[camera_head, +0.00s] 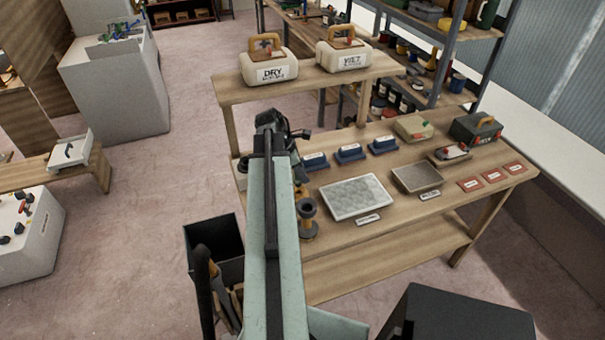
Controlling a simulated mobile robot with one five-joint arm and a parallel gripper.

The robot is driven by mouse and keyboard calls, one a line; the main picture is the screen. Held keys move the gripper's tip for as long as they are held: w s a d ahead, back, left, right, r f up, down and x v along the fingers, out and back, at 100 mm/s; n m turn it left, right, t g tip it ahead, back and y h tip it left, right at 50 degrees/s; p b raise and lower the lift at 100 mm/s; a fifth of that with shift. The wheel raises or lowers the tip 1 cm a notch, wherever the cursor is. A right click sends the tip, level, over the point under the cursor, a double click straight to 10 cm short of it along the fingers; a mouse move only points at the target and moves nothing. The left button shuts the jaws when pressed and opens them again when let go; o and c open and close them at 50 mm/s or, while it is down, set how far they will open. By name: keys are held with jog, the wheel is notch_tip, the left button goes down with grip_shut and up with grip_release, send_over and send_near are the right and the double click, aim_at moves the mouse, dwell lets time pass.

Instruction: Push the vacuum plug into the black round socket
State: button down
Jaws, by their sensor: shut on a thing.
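My gripper (289,132) is at the far end of my pale green arm, over the left end of the wooden workbench. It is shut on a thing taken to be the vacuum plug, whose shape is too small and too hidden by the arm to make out. I cannot make out a black round socket with certainty. A dark round-topped piece with a yellowish lower part (308,217) stands at the bench's front left edge, just right of my arm and nearer than my gripper.
The bench (400,216) holds blue trays (350,153), a pale panel (357,196), a brown panel (417,178) and red cards (493,175). Boxes marked DRY (270,66) and WET (344,56) stand on the raised shelf behind. A black bin (214,245) stands left of my arm.

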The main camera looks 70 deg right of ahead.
jog(key=shift+f+b, duration=2.1)
jog(key=c, duration=1.1)
grip_release()
jog(key=shift+r, duration=0.1)
jog(key=p+v, duration=0.7)
jog(key=v, duration=0.1)
jog(key=shift+p, duration=0.3)
